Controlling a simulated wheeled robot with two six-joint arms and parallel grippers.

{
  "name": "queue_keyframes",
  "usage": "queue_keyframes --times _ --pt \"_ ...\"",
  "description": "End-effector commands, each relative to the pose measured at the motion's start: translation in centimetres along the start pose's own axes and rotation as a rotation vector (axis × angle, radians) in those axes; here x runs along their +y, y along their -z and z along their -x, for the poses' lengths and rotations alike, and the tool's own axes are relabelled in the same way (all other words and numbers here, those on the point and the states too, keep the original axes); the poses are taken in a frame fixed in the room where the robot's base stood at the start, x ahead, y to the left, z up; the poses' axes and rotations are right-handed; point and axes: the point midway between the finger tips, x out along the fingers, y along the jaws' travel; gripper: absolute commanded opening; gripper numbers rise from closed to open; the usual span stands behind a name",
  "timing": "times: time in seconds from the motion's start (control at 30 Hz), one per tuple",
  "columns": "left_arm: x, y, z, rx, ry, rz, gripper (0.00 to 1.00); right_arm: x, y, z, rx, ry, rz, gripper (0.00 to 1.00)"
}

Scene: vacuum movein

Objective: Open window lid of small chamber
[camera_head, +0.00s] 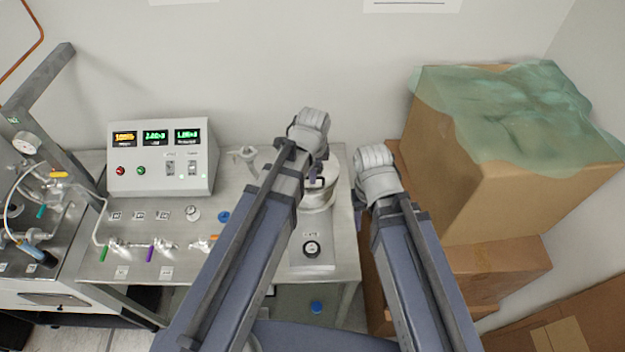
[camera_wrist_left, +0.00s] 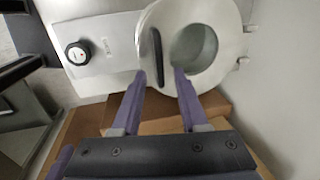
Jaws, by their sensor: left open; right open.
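The small chamber (camera_head: 320,197) is a round metal body at the right end of the steel bench, partly hidden by my left arm. Its round lid (camera_wrist_left: 222,78) has a glass window (camera_wrist_left: 194,48) and a dark bar handle (camera_wrist_left: 157,55) in the left wrist view. The lid looks shut. My left gripper (camera_wrist_left: 160,76) is open, with its two purple fingertips on either side of the handle's near end. I cannot tell whether they touch it. My right gripper (camera_head: 358,194) is right of the chamber, apart from it; its fingers are mostly hidden.
A control box (camera_head: 160,157) with lit displays stands on the bench's left part. Valves (camera_head: 150,247) line the front. A black knob (camera_head: 312,249) sits before the chamber. Cardboard boxes (camera_head: 480,190), the top one under green wrap (camera_head: 520,110), crowd the right.

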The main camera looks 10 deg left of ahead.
Motion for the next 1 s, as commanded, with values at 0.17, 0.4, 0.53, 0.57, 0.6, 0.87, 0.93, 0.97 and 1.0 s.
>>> queue_keyframes --times 0.17,0.4,0.53,0.57,0.6,0.87,0.93,0.97,1.0 --pt "0.02 0.00 -1.81 0.000 0.000 0.000 0.43 -0.16 0.12 -1.77 0.001 0.000 -0.002 0.50" --pt "-0.01 0.00 -1.73 0.000 0.000 0.000 0.43 -0.16 0.12 -1.69 0.001 0.000 -0.002 0.50" --pt "-0.01 0.00 -1.73 0.000 0.000 0.000 0.34 -0.16 0.12 -1.69 0.001 0.000 -0.002 0.50" --pt "-0.01 0.00 -1.73 0.000 0.000 0.000 0.31 -0.16 0.12 -1.69 0.001 0.000 -0.002 0.50" --pt "-0.01 0.00 -1.73 0.000 0.000 0.000 0.27 -0.16 0.12 -1.69 0.001 0.000 -0.002 0.50" --pt "-0.01 0.01 -1.74 0.000 0.000 0.000 0.00 -0.16 0.12 -1.69 0.001 0.000 -0.002 0.50" --pt "-0.01 0.01 -1.74 0.000 0.000 0.000 0.00 -0.16 0.12 -1.69 0.001 0.000 -0.002 0.50" --pt "-0.01 0.01 -1.74 0.000 0.000 0.000 0.00 -0.16 0.12 -1.69 0.001 0.000 -0.002 0.50" --pt "-0.01 0.01 -1.74 0.000 0.000 0.000 0.00 -0.16 0.12 -1.69 0.001 0.000 -0.002 0.50"
